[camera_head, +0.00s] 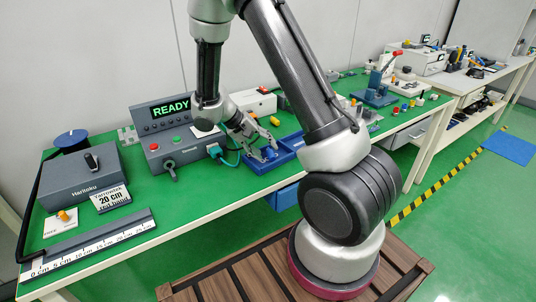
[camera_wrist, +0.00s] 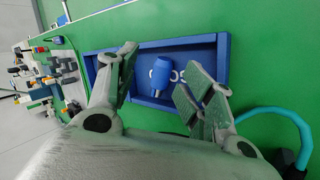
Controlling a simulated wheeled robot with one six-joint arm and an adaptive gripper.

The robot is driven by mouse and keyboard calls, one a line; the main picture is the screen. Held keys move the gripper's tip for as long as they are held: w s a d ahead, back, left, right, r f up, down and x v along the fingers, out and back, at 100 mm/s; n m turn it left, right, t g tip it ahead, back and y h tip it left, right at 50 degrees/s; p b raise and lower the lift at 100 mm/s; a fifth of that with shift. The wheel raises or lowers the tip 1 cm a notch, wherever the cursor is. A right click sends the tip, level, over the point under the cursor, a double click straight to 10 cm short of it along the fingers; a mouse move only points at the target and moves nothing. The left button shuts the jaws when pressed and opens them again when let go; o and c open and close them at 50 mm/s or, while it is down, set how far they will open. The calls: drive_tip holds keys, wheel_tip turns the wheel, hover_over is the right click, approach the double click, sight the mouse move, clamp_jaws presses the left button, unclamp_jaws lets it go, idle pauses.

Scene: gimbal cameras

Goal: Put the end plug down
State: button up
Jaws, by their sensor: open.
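The blue end plug (camera_wrist: 160,74) lies in the blue tray (camera_wrist: 222,60), between the fingers of my gripper (camera_wrist: 164,62) in the wrist view. My gripper is open, with a finger on each side of the plug and visible gaps between. White lettering on the tray floor is partly hidden by the plug. In the head view, my gripper (camera_head: 266,150) reaches down over the left part of the tray (camera_head: 292,143), and a small blue part of the plug (camera_head: 269,154) shows there. Whether the plug rests fully on the tray floor is hard to tell.
A grey tester with a READY display (camera_head: 171,107) and buttons stands left of the tray, with a teal cable (camera_head: 226,160) beside it. A grey Haritoku box (camera_head: 82,178) and a ruler (camera_head: 88,246) are further left. Green bench is clear in front.

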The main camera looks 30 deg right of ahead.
drive_tip(key=v, duration=0.9)
drive_tip(key=s+d+r+t+y, duration=0.2)
drive_tip(key=s+d+r+y, duration=0.15)
drive_tip(key=s+r, duration=0.75)
drive_tip(key=s+r+n+t+y, duration=0.3)
drive_tip(key=s+r, duration=0.5)
drive_tip(key=s, duration=0.4)
drive_tip(key=shift+s+r+n+t, duration=0.35)
drive_tip(key=shift+n+t, duration=0.15)
drive_tip(key=shift+t, duration=0.3)
drive_tip(key=shift+y, duration=0.25)
